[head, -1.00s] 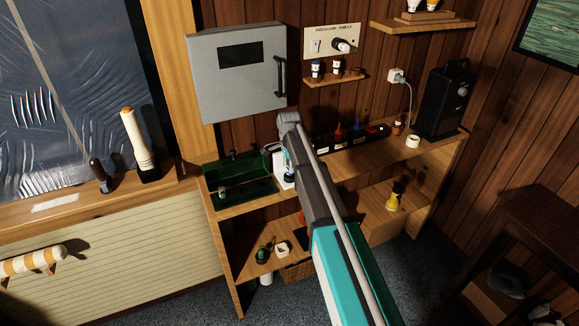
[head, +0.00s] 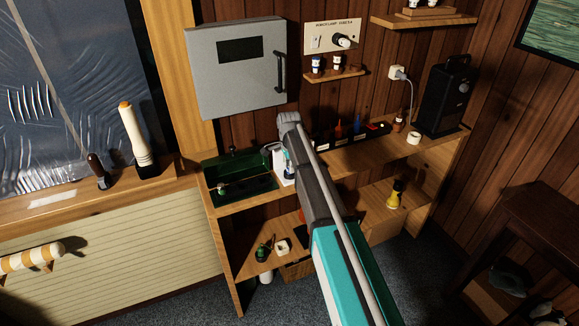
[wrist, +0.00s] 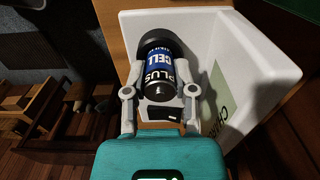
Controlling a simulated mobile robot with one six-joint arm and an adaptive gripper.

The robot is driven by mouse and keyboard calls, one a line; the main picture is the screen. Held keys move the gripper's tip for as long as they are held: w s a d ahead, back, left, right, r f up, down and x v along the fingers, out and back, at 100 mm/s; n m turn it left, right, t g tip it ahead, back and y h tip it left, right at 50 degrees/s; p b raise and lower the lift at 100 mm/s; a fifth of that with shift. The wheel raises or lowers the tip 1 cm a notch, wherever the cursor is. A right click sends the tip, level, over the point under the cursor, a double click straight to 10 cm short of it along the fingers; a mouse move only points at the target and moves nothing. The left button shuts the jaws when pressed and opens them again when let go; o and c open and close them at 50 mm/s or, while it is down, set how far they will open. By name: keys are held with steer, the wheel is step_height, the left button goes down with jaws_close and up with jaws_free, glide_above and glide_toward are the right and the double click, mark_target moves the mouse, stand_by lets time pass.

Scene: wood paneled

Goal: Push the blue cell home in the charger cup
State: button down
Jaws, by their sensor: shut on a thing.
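The blue cell (wrist: 157,60), a cylinder with a blue band, a black end and white lettering, is between the fingers of my gripper (wrist: 159,74) in the wrist view. My gripper is shut on it. The cell's far end meets a dark round cup (wrist: 153,35); how deep it sits is hidden. The white charger (wrist: 222,62) has walls behind and right of the cell, with a green label on the right. In the head view, the charger (head: 279,165) stands on the bench, and my arm hides much of the gripper and cell.
A dark green open tray (head: 214,181) is just left of the charger. A grey wall cabinet (head: 240,90) hangs above. Small items stand along the bench (head: 350,157) to the right, with a black device (head: 448,100) at its end. The lower shelf holds small objects.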

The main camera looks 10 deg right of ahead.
steer(key=shift+f+b, duration=0.35)
steer(key=shift+f, duration=0.05)
steer(key=shift+c, duration=1.8)
jaws_free()
steer(key=shift+r, duration=0.15)
step_height(320, 180, up, 9)
steer(key=p, duration=0.9)
steer(key=s+a+f+b, duration=0.1)
steer(key=s+a, duration=0.1)
steer(key=a, duration=0.6)
steer(key=s+a+f+b, duration=0.1)
steer(key=s+a, duration=0.1)
steer(key=a, duration=0.7)
steer(key=shift+s+a+f, duration=0.2)
steer(key=shift+s+f, duration=0.1)
steer(key=shift+s, duration=0.05)
steer(key=shift+d, duration=0.1)
steer(key=s+d+n, duration=1.4)
steer(key=s+d, duration=0.7)
steer(key=s, duration=0.4)
steer(key=shift+s+n, duration=0.25)
steer(key=shift+n, duration=0.15)
